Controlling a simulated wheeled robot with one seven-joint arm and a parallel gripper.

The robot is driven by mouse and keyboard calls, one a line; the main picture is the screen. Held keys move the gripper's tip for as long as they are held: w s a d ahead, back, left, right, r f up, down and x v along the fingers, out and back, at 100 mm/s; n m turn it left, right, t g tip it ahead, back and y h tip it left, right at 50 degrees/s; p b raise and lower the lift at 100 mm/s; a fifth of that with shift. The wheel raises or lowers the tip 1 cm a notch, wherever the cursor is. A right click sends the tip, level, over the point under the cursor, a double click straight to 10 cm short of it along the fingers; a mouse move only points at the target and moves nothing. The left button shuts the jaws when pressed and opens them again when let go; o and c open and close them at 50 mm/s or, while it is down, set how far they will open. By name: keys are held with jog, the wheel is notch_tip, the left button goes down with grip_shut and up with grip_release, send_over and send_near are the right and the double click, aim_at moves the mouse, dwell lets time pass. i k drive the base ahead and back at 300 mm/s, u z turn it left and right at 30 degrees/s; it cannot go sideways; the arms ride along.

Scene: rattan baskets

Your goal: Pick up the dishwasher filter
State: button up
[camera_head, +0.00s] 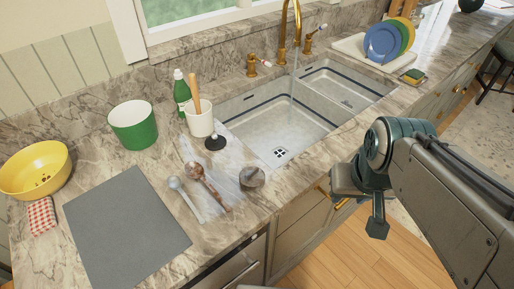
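A small grey round thing (251,177) sits on the counter's front part, just left of the sink; it may be the dishwasher filter, but its detail is too small to be sure. My gripper (360,204) is to the right of it, in front of the sink cabinets and past the counter edge. Its two fingers are apart, with nothing visible between them. The gripper is not touching the grey thing.
A cloth (218,160) bears spoons (204,184) and a black-topped item (215,142). Behind stand a white crock (200,121), green bottle (181,91) and green pot (133,125). A double sink (284,118) lies right, a grey mat (125,232) left.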

aim_at(252, 178)
jog(key=u, duration=2.5)
jog(key=k, duration=1.05)
jog(key=z, duration=1)
jog(key=i, duration=1)
jog(key=z, duration=0.05)
